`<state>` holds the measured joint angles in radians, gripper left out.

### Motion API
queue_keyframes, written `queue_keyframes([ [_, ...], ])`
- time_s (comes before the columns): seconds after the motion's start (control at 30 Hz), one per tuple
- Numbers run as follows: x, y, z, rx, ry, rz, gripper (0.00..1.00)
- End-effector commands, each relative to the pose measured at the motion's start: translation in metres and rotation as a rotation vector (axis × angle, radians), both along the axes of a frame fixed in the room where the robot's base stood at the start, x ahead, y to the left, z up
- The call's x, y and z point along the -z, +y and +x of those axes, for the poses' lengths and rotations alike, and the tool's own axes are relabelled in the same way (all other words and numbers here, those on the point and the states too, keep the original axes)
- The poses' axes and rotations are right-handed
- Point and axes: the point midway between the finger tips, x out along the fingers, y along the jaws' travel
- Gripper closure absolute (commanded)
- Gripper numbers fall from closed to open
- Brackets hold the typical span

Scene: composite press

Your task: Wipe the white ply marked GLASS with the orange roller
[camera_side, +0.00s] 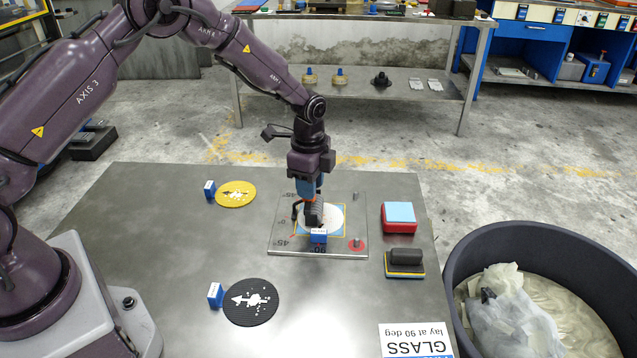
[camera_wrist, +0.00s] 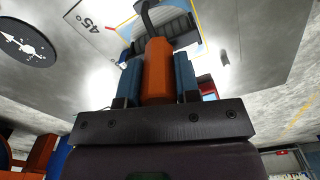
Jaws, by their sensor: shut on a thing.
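My gripper (camera_side: 311,196) is shut on the roller's orange handle (camera_wrist: 158,72), which sits between its two blue fingers in the wrist view. The roller's dark ribbed head (camera_side: 313,214) points down over the left part of the white ply (camera_side: 335,216). I cannot tell whether it touches the ply. The ply is a white disc on a flat plate (camera_side: 285,246) printed with angle marks, partly hidden by the roller. A small blue tag block (camera_side: 319,236) stands at its near edge. A white card (camera_side: 416,343) reads GLASS, lay at 90 deg.
A yellow ply (camera_side: 236,194) and a black ply (camera_side: 251,303) lie to the left, each with a blue tag. A red block with a light blue top (camera_side: 398,216) and a dark-handled block (camera_side: 405,262) stand right of the plate. A large bin (camera_side: 465,250) is further right.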

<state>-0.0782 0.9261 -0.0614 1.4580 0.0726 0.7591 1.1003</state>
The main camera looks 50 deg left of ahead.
Motion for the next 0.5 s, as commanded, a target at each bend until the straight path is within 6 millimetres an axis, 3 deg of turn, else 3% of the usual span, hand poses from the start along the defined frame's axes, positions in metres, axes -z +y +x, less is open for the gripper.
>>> queue_keyframes([
  [0.37,0.000,0.005,-0.006,0.001,0.004,0.000,0.96],
  [0.5,-0.010,0.005,-0.005,0.000,0.000,0.000,0.96],
])
